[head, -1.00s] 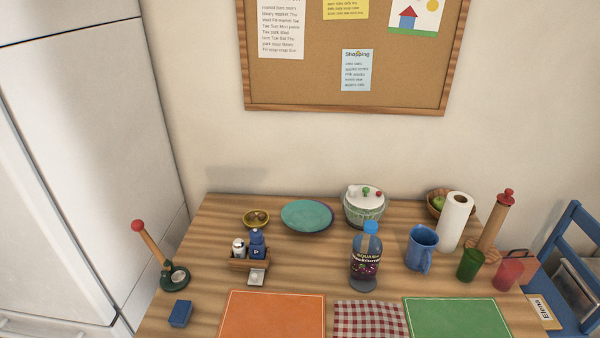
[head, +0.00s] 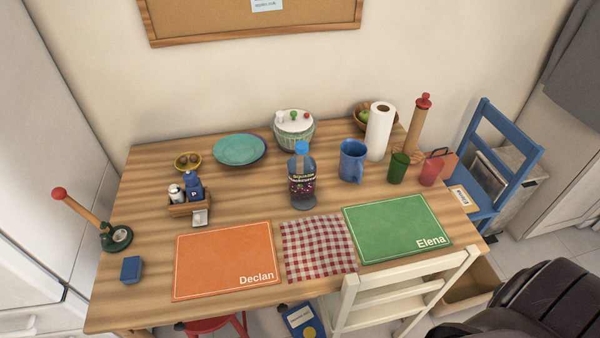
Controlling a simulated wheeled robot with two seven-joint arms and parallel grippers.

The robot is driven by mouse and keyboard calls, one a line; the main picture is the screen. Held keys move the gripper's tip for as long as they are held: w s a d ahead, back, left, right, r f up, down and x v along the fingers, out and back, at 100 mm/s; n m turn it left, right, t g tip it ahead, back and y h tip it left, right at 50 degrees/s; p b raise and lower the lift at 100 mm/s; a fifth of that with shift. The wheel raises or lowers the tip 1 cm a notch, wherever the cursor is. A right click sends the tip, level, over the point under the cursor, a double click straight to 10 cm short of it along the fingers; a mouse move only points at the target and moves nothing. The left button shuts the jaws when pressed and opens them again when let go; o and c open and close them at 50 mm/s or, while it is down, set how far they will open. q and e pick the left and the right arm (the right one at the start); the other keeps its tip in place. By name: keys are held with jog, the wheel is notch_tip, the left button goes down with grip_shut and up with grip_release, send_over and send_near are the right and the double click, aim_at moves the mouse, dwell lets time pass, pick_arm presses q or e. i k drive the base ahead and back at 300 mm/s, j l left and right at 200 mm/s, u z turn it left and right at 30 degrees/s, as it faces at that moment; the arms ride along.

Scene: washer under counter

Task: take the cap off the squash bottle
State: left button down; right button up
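The squash bottle (head: 302,182) stands upright near the middle of the wooden table, just behind the checked cloth. It is clear with a dark label and dark contents low down. Its blue cap (head: 301,147) sits on top of the neck. Neither of my grippers is in view.
A blue mug (head: 352,161) stands right of the bottle, with a paper towel roll (head: 379,132) and green cup (head: 398,168) beyond. A condiment caddy (head: 190,209) is to the left. Orange (head: 225,260) and green (head: 398,228) placemats lie in front. A cream chair (head: 400,291) stands at the front edge.

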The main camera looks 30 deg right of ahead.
aim_at(301, 167)
jog(key=k+l, duration=0.1)
jog(key=l, duration=0.25)
jog(key=l+u, duration=0.1)
jog(key=l, duration=0.3)
jog(key=k+l, duration=0.15)
jog(key=l, duration=0.2)
jog(key=k+l+u, duration=0.1)
jog(key=l, duration=0.25)
jog(key=k+l, duration=0.1)
jog(key=l, duration=0.25)
jog(key=u, duration=0.05)
